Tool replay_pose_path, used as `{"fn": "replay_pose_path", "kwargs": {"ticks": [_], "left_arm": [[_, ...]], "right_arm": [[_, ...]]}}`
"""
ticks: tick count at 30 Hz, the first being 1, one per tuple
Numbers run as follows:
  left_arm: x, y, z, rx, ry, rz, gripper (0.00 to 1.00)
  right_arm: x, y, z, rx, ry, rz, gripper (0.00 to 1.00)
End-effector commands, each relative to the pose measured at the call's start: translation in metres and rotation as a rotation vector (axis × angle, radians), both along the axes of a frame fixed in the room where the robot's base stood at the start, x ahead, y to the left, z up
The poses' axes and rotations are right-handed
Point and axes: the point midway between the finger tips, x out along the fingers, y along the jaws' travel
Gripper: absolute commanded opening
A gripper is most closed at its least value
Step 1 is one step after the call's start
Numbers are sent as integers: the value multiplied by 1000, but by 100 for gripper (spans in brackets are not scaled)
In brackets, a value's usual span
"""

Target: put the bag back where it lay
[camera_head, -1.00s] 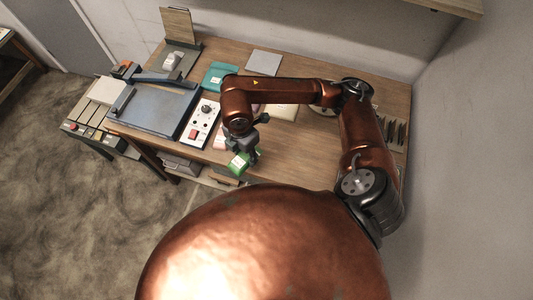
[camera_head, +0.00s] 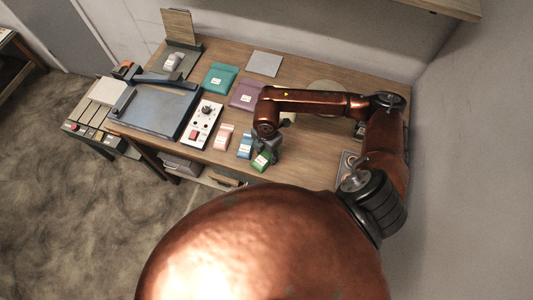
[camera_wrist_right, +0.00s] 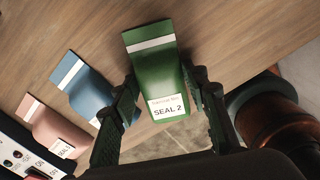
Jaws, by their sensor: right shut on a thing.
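A green bag (camera_head: 261,160) with a white stripe and a "SEAL 2" label is between the fingers of my right gripper (camera_head: 266,147). In the right wrist view the green bag (camera_wrist_right: 155,65) stands between both fingers of the gripper (camera_wrist_right: 162,82), its label end toward the palm. It is at the table's front edge, right of a blue bag (camera_head: 245,146); floor shows past its label end. I cannot tell whether it touches the tabletop. My left gripper is not in view.
A pink bag (camera_head: 224,137) lies left of the blue one, beside a white control box (camera_head: 203,122). Teal (camera_head: 220,79) and purple (camera_head: 247,95) bags lie farther back. A blue flat machine (camera_head: 152,112) fills the left. Bare wooden table (camera_head: 312,150) lies to the right.

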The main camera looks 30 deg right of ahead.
Motion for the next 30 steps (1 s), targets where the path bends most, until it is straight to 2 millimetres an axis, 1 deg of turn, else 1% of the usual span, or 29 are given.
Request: {"fn": "replay_pose_path", "kwargs": {"ticks": [5, 9, 10, 17, 26, 30], "left_arm": [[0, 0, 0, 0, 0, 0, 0], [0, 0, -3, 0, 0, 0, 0], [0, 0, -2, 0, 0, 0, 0], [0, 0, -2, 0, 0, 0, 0], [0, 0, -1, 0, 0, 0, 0], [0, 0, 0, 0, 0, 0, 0]], "right_arm": [[0, 0, 1, 0, -1, 0, 17], [0, 0, -3, 0, -1, 0, 17], [0, 0, -3, 0, -1, 0, 43], [0, 0, -2, 0, -1, 0, 58], [1, 0, 0, 0, -1, 0, 59], [2, 1, 12, 1, -5, 0, 59]]}}
